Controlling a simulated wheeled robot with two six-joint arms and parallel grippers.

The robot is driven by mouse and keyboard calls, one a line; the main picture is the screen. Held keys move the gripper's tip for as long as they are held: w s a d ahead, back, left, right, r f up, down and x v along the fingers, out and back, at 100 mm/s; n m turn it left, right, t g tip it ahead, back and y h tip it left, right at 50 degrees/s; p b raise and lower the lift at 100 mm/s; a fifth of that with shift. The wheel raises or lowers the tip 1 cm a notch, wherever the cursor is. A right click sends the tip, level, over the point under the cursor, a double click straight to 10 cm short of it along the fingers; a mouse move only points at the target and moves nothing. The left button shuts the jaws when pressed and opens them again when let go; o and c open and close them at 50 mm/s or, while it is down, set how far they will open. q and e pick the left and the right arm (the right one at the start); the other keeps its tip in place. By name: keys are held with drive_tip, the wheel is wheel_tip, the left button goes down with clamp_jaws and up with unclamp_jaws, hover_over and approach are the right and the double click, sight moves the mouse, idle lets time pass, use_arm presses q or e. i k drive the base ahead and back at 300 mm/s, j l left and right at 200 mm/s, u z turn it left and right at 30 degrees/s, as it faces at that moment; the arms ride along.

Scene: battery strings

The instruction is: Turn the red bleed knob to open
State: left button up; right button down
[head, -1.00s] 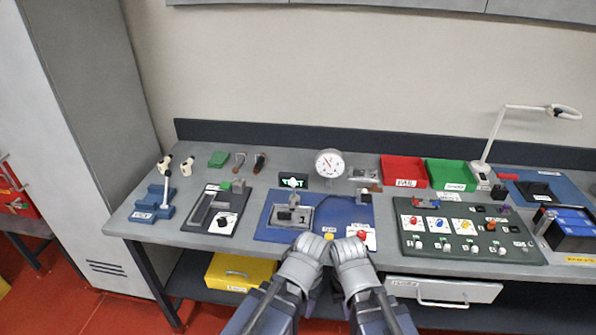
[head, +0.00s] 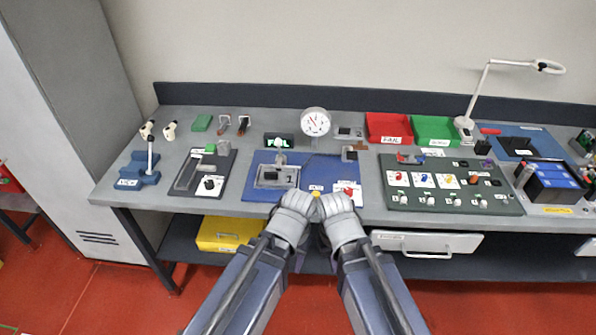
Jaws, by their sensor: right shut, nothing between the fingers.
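The red bleed knob (head: 348,189) sits on a white label plate at the front right of the blue test mat (head: 322,172). My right gripper (head: 335,199) is shut and empty, just in front and left of the knob; I cannot tell whether it touches anything. My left gripper (head: 297,200) is beside it at the mat's front edge; its fingers are too hidden to tell open from shut. A yellow button (head: 316,194) shows between the two grippers. A round white gauge (head: 315,122) stands behind the mat. A small display (head: 279,141) shows green letters.
A clamp fixture (head: 276,176) stands on the mat's left. A green panel with coloured knobs (head: 452,184) lies to the right. Red (head: 388,127) and green (head: 436,129) trays are behind it. A lamp (head: 467,120) stands at the back right.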

sight(349, 191)
drive_tip(key=i+j+z, duration=0.15)
drive_tip(key=z, duration=0.25)
drive_tip(key=i+j+z, duration=0.15)
drive_tip(key=z, duration=0.2)
drive_tip(key=j+z, duration=0.25)
drive_tip(key=z, duration=0.15)
drive_tip(key=i, duration=0.05)
